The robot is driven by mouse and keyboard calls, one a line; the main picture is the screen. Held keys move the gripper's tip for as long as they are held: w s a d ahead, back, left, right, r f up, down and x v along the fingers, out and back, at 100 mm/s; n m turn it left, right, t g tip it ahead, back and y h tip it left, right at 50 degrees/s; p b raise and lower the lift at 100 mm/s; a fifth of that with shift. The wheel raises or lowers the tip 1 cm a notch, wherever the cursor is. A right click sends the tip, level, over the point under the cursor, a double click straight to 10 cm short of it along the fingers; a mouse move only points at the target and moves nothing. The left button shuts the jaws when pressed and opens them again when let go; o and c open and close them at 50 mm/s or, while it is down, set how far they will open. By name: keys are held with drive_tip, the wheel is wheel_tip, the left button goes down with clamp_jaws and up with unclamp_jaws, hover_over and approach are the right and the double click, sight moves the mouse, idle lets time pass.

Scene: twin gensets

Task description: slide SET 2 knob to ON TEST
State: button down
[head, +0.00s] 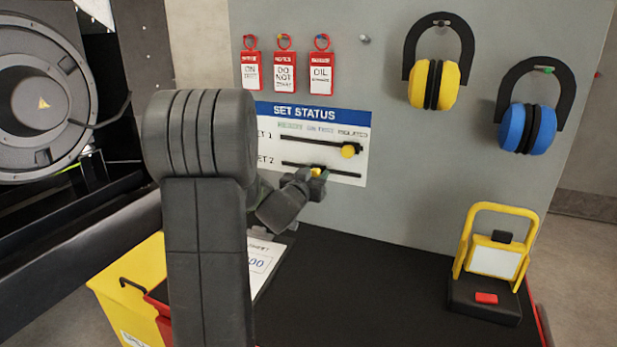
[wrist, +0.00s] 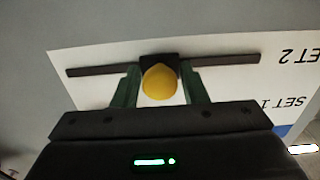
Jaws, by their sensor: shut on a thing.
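The SET STATUS panel (head: 330,120) is a white sheet with a blue header on the grey board. Its column headings include ON TEST and ISOLATED. The SET 2 knob (head: 317,172) is yellow and sits near the middle of the lower black slot, roughly below the ON TEST heading. My gripper (head: 308,182) is at this knob, partly hiding it. In the wrist view the picture is upside down, and the yellow knob (wrist: 160,80) is between my two green fingers, closed on it. The SET 1 knob (head: 348,151) is near the right end of the upper slot.
Red tags (head: 285,72) hang above the panel. Yellow ear defenders (head: 434,84) and blue ear defenders (head: 527,127) hang at the right. A yellow-handled device (head: 492,262) stands on the black worktop (head: 390,290). My arm covers the panel's left part in the head view.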

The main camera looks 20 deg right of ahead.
drive_tip(key=c, duration=1.1)
unclamp_jaws()
drive_tip(key=v, duration=1.3)
drive_tip(key=shift+s+a+b, duration=0.25)
drive_tip(key=shift+a+b, duration=0.05)
drive_tip(key=shift+b, duration=0.1)
